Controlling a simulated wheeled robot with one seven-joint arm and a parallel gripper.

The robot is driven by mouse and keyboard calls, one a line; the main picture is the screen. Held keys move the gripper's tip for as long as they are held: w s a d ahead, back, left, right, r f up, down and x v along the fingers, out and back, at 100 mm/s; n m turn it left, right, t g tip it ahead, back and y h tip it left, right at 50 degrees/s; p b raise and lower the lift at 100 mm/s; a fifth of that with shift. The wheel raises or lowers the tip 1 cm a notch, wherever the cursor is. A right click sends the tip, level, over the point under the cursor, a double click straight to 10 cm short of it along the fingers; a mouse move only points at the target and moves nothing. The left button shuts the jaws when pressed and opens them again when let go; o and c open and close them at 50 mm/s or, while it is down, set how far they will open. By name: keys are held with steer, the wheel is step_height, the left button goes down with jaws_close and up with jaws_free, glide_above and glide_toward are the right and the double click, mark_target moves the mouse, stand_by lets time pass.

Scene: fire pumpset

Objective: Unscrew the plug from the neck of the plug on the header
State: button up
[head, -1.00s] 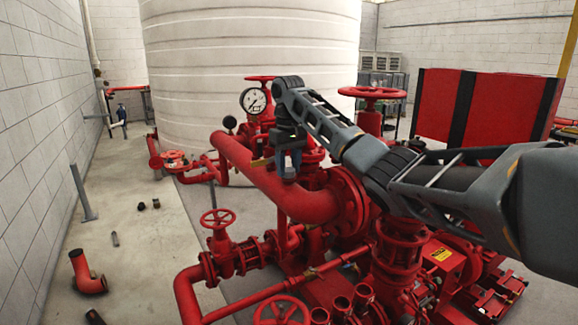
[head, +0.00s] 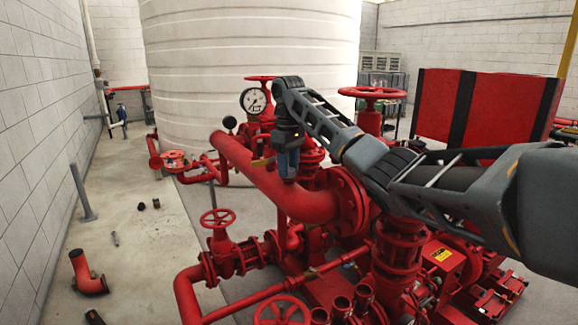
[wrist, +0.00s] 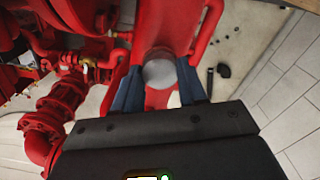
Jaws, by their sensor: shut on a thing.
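The plug is a round grey cap (wrist: 159,70) at the upper middle of the wrist view, on top of the red header pipe (head: 262,180). My gripper (wrist: 158,84) has its two blue-grey fingers on either side of the plug and is shut on it. In the head view my gripper (head: 288,166) points down onto the header, and its body and fingers hide the plug. The neck under the plug is hidden, so I cannot tell how far the plug is screwed in.
A pressure gauge (head: 254,101) and red valve bodies stand close behind my gripper. A red handwheel (head: 218,218) sits below the header. A loose red elbow (head: 86,274) and small parts lie on the floor at left, where there is free room.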

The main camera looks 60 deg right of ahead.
steer(key=n, duration=0.4)
steer(key=shift+n, duration=0.3)
steer(key=shift+n, duration=0.6)
steer(key=n, duration=0.3)
steer(key=shift+n, duration=0.4)
steer(key=n, duration=0.2)
steer(key=shift+n, duration=0.4)
steer(key=shift+r, duration=2.5)
